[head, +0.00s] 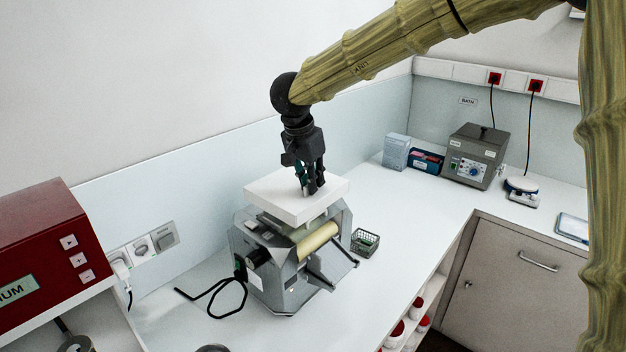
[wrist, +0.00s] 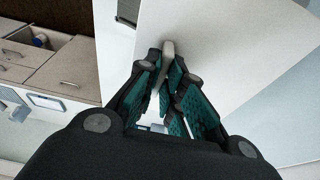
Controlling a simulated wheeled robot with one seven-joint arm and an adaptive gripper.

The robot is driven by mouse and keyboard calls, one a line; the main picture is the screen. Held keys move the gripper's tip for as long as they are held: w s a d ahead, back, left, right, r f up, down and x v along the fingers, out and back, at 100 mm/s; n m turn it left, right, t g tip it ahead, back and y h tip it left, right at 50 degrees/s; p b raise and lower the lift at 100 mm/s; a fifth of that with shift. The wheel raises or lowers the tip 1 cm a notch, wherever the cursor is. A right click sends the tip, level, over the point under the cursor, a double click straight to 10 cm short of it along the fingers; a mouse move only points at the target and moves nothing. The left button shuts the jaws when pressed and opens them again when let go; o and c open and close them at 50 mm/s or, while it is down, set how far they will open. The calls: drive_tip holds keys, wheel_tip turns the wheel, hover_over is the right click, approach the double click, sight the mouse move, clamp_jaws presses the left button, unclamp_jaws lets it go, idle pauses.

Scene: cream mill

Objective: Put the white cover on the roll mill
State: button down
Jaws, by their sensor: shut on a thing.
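The white cover (head: 283,203) is a flat box-like lid, level over the top of the roll mill (head: 275,265). I cannot tell whether it rests on the mill or is held just above it. My gripper (head: 312,190) points down and is shut on the cover near its top right part. In the wrist view the fingers (wrist: 170,95) close on a small grey handle on the white cover (wrist: 225,50). The mill is a grey metal machine with a cream roller (head: 317,240) showing at its front right.
A small wire basket (head: 365,242) stands right of the mill. A black cable (head: 222,292) lies to its left. A red vacuum unit (head: 45,250) is at far left. A grey bath (head: 474,155) and a blue box (head: 427,160) stand at the back right. The counter's front edge lies right.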

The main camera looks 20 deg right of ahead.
sight(311, 199)
drive_tip(key=shift+s+f+b, duration=0.35)
drive_tip(key=shift+f+b, duration=0.2)
drive_tip(key=shift+b, duration=0.05)
drive_tip(key=shift+w+a+f, duration=0.1)
drive_tip(key=shift+w+f, duration=0.2)
drive_tip(key=shift+f, duration=0.6)
drive_tip(key=shift+s+f, duration=0.2)
drive_tip(key=shift+f, duration=0.1)
drive_tip(key=shift+w, duration=0.1)
drive_tip(key=shift+f+p, duration=0.1)
drive_tip(key=shift+p, duration=1.2)
drive_tip(key=shift+f+p, duration=0.75)
drive_tip(key=shift+p, duration=0.55)
idle(2.5)
drive_tip(key=c, duration=1.5)
unclamp_jaws()
drive_tip(key=shift+o, duration=0.2)
